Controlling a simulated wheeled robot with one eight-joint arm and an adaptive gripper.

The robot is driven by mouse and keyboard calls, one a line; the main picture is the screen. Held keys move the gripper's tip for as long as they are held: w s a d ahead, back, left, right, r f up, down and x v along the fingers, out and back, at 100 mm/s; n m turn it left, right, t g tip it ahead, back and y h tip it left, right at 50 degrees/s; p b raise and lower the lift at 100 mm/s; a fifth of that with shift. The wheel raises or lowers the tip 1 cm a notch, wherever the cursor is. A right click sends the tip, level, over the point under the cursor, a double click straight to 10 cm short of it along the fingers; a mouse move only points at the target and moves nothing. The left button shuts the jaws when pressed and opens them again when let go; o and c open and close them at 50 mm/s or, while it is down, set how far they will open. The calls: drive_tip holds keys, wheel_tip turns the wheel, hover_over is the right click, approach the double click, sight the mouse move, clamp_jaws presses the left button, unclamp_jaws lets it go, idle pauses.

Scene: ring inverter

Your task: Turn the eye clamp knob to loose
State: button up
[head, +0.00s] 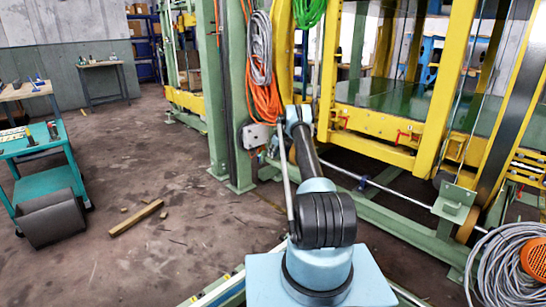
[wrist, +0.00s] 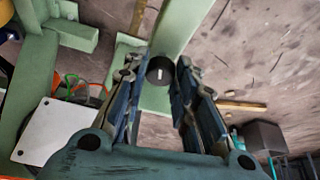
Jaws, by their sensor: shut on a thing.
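The eye clamp knob (wrist: 160,71) is a small black round knob with a short white mark on its face, near the top middle of the wrist view. My gripper (wrist: 157,66) has its two dark fingers on either side of the knob, shut on it at the fingertips. The white mark stands roughly upright in this view. A green beam (wrist: 176,25) lies behind the knob. In the head view, I cannot make out the knob or the fingertips.
A pale plate (wrist: 52,131) and orange cable (wrist: 91,88) are left of my gripper. In the head view, green posts (head: 236,95) and a yellow frame (head: 375,122) stand ahead. A teal cart (head: 48,180) and a wooden block (head: 136,217) are left, with open floor between.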

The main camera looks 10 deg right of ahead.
drive_tip(key=shift+d+n+y, duration=0.1)
drive_tip(key=shift+n+y, duration=0.2)
drive_tip(key=shift+n, duration=0.3)
drive_tip(key=o, duration=1.1)
drive_tip(key=shift+c, duration=0.2)
drive_tip(key=v, duration=1.1)
drive_tip(key=shift+r, duration=0.45)
drive_tip(key=shift+w, duration=0.1)
